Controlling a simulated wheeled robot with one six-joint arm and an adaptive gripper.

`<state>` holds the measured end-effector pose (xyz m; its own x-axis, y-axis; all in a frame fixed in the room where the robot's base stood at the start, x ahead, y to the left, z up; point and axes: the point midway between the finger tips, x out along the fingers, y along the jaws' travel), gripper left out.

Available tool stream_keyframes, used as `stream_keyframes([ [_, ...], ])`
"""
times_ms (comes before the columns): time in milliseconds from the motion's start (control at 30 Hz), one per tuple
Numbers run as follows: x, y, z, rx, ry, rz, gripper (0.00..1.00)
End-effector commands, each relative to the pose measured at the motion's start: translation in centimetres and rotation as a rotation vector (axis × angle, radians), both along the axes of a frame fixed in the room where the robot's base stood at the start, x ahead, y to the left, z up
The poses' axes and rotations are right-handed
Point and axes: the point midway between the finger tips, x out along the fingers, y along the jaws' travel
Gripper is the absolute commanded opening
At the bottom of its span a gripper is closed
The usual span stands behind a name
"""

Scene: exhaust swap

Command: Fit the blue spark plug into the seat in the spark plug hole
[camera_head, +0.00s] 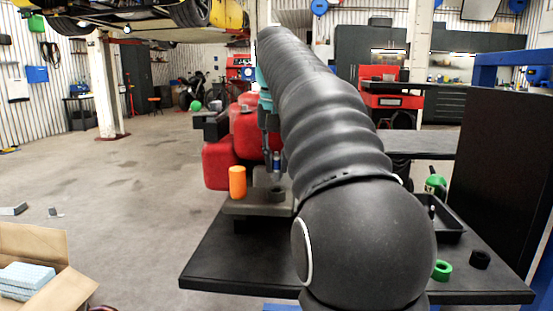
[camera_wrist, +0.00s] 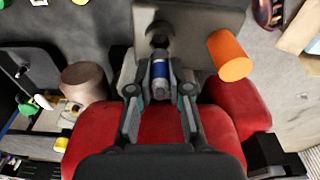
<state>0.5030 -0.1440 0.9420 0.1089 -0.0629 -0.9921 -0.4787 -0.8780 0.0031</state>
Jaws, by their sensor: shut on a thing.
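The blue spark plug (camera_wrist: 160,70) is between the two fingers of my gripper (camera_wrist: 159,88) in the wrist view, blue band in the middle and metal end towards the camera. In the head view the plug (camera_head: 277,158) hangs upright below my gripper (camera_head: 274,150), above a small dark round piece (camera_head: 277,192) on the grey block (camera_head: 250,208). A gap shows between plug and piece. In the wrist view the plug's far end points at a dark round opening (camera_wrist: 159,33) in the grey block (camera_wrist: 195,18); whether it touches is unclear. My arm hides much of the bench.
An orange cylinder (camera_head: 237,182) stands on the block, left of the plug. Red containers (camera_head: 219,165) are behind. A black tray (camera_head: 449,228), green ring (camera_head: 442,270) and black ring (camera_head: 480,259) are right. The black bench top (camera_head: 225,262) is clear at front left.

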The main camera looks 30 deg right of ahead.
Motion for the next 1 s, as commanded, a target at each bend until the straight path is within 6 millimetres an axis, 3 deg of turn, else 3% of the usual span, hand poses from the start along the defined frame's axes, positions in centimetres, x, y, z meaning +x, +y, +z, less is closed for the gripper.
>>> stream_keyframes([
  [1000, 0.0, 0.0, -1.1, 0.000, 0.001, 0.000, 0.00],
])
